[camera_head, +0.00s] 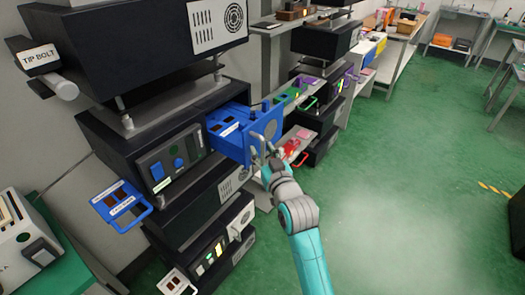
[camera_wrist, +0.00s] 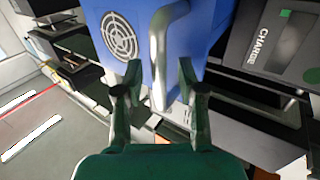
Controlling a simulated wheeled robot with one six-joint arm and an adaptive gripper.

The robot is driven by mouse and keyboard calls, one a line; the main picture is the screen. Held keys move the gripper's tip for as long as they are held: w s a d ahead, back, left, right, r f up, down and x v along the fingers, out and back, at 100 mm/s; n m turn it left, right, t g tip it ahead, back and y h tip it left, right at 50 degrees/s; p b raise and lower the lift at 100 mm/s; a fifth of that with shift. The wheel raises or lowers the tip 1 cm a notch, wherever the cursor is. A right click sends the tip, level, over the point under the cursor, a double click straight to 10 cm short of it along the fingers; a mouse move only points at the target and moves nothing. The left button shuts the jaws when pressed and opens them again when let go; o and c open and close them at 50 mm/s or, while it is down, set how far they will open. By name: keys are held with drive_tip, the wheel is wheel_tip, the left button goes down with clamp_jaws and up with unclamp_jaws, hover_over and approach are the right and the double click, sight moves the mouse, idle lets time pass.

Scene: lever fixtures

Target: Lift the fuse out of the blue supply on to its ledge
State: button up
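The blue supply (camera_head: 233,130) sticks out of a dark rack housing. Its top bears dark windows and a white label; its front has a round grille and an upright bar handle. In the wrist view the blue supply (camera_wrist: 128,12) fills the top middle, its pale handle (camera_wrist: 160,60) running between my fingers. My gripper (camera_wrist: 160,92) is open, with a gap on each side of the handle; in the head view my gripper (camera_head: 262,148) is at the supply's front. A blue plate (camera_head: 120,204) with dark windows, label and U-shaped handle juts out at lower left. I cannot make out a separate fuse.
A dark unit with a TIP BOLT label (camera_head: 41,57) stands above. A panel marked CHARGE (camera_wrist: 270,45) is right of the supply in the wrist view. More racks and red, green and purple parts stand behind.

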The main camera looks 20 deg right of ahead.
drive_tip(key=shift+w, duration=0.25)
clamp_jaws()
drive_tip(key=shift+s+d+f, duration=0.1)
drive_tip(key=shift+s+d, duration=0.55)
drive_tip(key=shift+s, duration=0.3)
